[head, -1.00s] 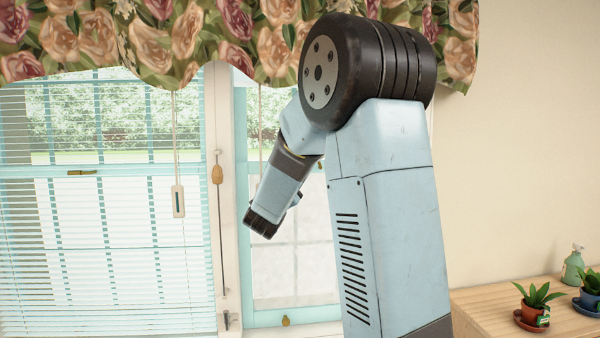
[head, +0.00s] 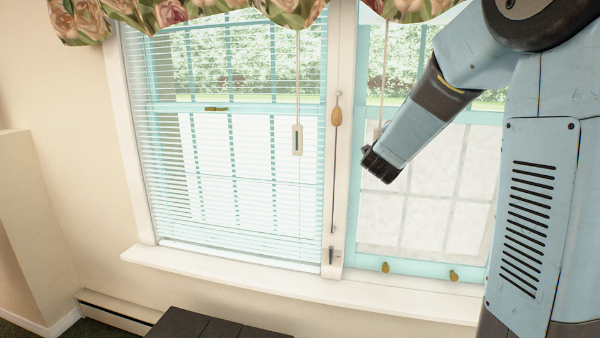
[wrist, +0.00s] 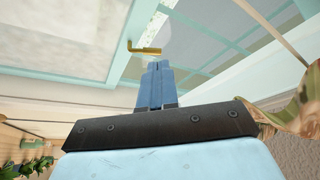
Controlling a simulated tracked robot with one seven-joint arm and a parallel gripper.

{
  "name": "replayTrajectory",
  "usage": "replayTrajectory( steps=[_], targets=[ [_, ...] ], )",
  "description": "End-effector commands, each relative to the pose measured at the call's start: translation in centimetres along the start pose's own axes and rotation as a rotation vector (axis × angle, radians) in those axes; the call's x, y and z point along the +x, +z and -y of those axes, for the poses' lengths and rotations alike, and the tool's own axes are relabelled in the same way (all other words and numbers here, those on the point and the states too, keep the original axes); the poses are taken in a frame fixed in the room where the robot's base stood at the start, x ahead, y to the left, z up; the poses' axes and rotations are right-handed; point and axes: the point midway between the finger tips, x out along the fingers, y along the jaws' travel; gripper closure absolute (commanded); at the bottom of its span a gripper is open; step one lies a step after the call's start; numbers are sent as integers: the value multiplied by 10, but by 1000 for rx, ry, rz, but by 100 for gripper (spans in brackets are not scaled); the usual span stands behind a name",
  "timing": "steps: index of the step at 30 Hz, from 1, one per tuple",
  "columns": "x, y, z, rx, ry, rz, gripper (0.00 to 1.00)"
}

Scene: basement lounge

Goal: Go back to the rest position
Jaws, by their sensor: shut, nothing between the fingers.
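My gripper (head: 380,165) hangs at the end of my raised light-blue arm, at the right of the head view. It appears in front of the right window pane, angled down and to the left. In the wrist view my gripper (wrist: 158,68) shows as two blue fingers lying close together. They are shut and hold nothing. A brass window latch (wrist: 144,50) appears just beyond their tips in that picture; the gap to it cannot be judged.
A window with white blinds (head: 230,170) and a white sill (head: 240,284) fills the wall. A dark flat-topped piece of furniture (head: 215,325) stands below. Floral valance (head: 180,12) hangs above. Potted plants (wrist: 30,168) show at the wrist view's lower left.

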Motion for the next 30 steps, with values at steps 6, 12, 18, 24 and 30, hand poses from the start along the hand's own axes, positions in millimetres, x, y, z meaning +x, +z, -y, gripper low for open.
replayTrajectory(
  steps=[6, 12, 18, 24, 30],
  targets=[
    [-32, 4, 22, -75, -25, 297, 100],
    [-81, 8, 29, -197, -56, 571, 100],
    [-144, 4, 23, -359, -86, 826, 100],
    [-213, -13, 0, -554, -99, 1061, 100],
    [-284, -41, -37, -769, -84, 1277, 100]
  ],
)
